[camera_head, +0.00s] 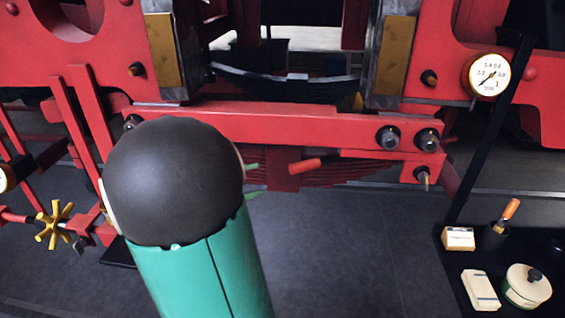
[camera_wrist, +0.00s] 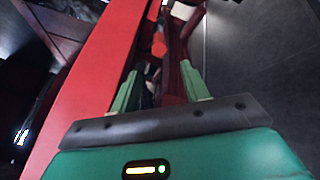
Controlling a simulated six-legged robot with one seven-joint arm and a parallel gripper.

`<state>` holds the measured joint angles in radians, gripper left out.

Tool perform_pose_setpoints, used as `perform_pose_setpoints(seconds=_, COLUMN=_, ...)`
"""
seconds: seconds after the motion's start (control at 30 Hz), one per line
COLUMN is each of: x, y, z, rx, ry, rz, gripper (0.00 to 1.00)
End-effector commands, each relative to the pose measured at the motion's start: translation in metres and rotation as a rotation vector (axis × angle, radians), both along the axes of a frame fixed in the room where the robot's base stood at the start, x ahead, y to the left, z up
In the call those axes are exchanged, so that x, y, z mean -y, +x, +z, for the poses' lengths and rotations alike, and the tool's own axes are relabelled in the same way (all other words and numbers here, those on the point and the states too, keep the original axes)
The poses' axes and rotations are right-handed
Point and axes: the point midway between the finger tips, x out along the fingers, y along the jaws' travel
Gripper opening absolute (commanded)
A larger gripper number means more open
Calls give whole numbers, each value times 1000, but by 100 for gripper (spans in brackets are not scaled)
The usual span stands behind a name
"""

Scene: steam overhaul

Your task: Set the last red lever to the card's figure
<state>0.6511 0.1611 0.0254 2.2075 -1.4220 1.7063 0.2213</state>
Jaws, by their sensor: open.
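A red-orange lever handle (camera_head: 312,163) sticks out to the left below the long red beam. In the wrist view an orange-red piece (camera_wrist: 158,45), likely this handle, shows ahead between the fingers. My gripper (camera_head: 253,180) is mostly hidden behind my arm's dark joint; its green fingertips show left of the handle, apart from it. In the wrist view my gripper (camera_wrist: 163,78) is open, with nothing visible held. A small card (camera_head: 459,238) stands at the lower right; its writing is too small to read.
A round white gauge (camera_head: 487,75) is at the upper right. A dark tray (camera_head: 450,262) at the lower right bears a cup with an orange-handled tool (camera_head: 508,210), a white block (camera_head: 480,290) and a lidded pot (camera_head: 527,287). A yellow handwheel (camera_head: 54,224) is at left. The middle floor is clear.

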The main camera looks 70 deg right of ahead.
Motion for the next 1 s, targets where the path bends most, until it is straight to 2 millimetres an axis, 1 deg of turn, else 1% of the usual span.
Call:
perform_pose_setpoints(seconds=0.17, x=13, y=-12, z=1, rx=-10, ry=-9, rz=-8, gripper=46)
perform_pose_setpoints(seconds=0.7, x=79, y=-86, z=1, rx=-9, ry=-6, rz=-5, gripper=46)
perform_pose_setpoints(seconds=0.83, x=90, y=-97, z=1, rx=-8, ry=-6, rz=-3, gripper=46)
perform_pose_setpoints(seconds=1.0, x=95, y=-102, z=1, rx=-8, ry=-6, rz=0, gripper=46)
